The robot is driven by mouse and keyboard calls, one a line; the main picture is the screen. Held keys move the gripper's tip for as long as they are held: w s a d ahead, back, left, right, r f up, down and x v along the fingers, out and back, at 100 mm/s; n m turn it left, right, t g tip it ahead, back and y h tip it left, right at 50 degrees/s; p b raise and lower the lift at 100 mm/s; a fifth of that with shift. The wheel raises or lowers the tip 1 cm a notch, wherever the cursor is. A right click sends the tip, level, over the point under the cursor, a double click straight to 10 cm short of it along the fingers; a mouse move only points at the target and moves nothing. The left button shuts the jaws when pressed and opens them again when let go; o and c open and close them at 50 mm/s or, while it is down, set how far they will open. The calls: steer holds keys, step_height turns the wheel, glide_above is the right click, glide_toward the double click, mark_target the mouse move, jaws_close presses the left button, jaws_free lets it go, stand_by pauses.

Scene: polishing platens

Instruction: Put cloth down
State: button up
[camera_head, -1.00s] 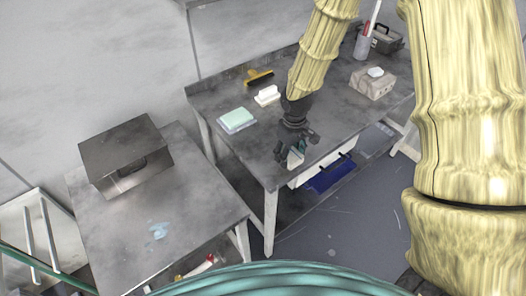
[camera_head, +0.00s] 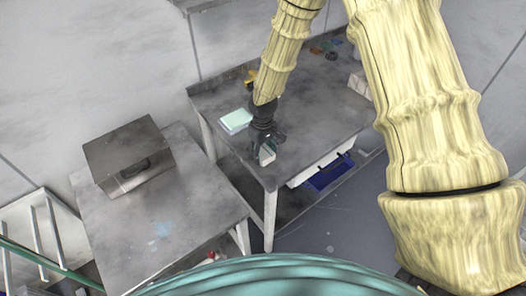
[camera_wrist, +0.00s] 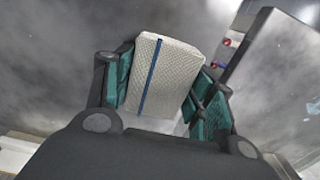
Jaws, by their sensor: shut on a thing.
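A white textured cloth (camera_wrist: 175,80) with a blue stripe, folded into a pad, sits between the teal-padded fingers of my gripper (camera_wrist: 163,88) in the wrist view. The gripper is shut on it. In the head view my gripper (camera_head: 266,148) is over the near left part of the grey work table (camera_head: 310,110), with a white bit of the cloth (camera_head: 267,157) showing under it. Whether the cloth touches the tabletop I cannot tell.
A pale green pad (camera_head: 236,121) lies just left of my gripper. A yellow-handled brush (camera_head: 251,77) is farther back, partly behind my arm. A blue bin (camera_head: 330,173) is under the table's front. A second table (camera_head: 195,205) at left carries a metal box (camera_head: 125,150).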

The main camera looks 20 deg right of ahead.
mark_target(263, 151)
steer(key=shift+f, duration=0.4)
steer(key=shift+f, duration=0.15)
steer(key=o, duration=1)
steer(key=shift+r+b, duration=1.3)
steer(key=shift+r, duration=4.85)
